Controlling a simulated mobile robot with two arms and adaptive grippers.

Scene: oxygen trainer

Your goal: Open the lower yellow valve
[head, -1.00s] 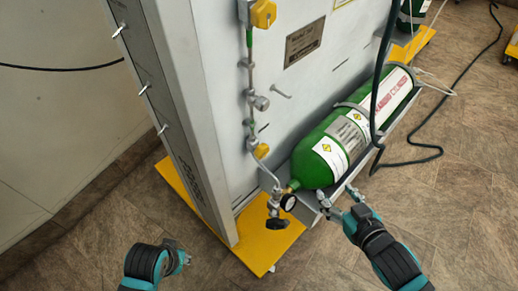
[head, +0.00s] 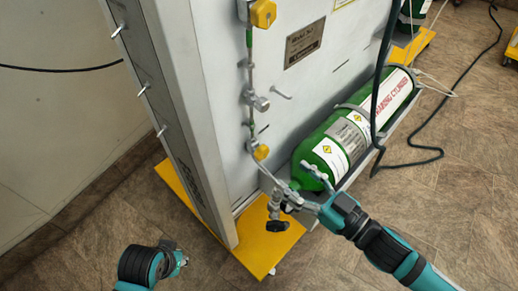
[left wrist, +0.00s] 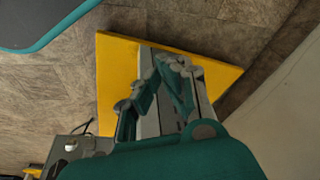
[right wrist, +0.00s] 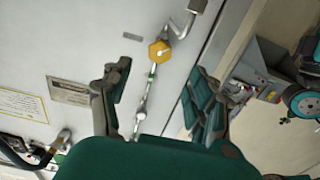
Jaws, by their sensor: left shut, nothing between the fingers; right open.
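The lower yellow valve (head: 261,152) is a small yellow knob on the thin pipe running down the grey panel (head: 300,95). The upper yellow valve (head: 263,13) is near the top of the same pipe. My right gripper (head: 295,179) is open and empty, below and right of the lower valve, apart from it, in front of the green cylinder's neck. In the right wrist view, one yellow valve knob (right wrist: 159,54) shows beyond the open fingers; I cannot tell which valve it is. My left gripper (head: 183,259) is shut and empty, low left of the panel.
A green cylinder (head: 312,172) lies on a bracket right of the valve pipe. A black knob (head: 276,225) hangs below its neck. A peg (head: 281,92) sticks out of the panel. A dark hose (head: 383,75) hangs over the cylinder. The yellow base (head: 262,252) juts out below.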

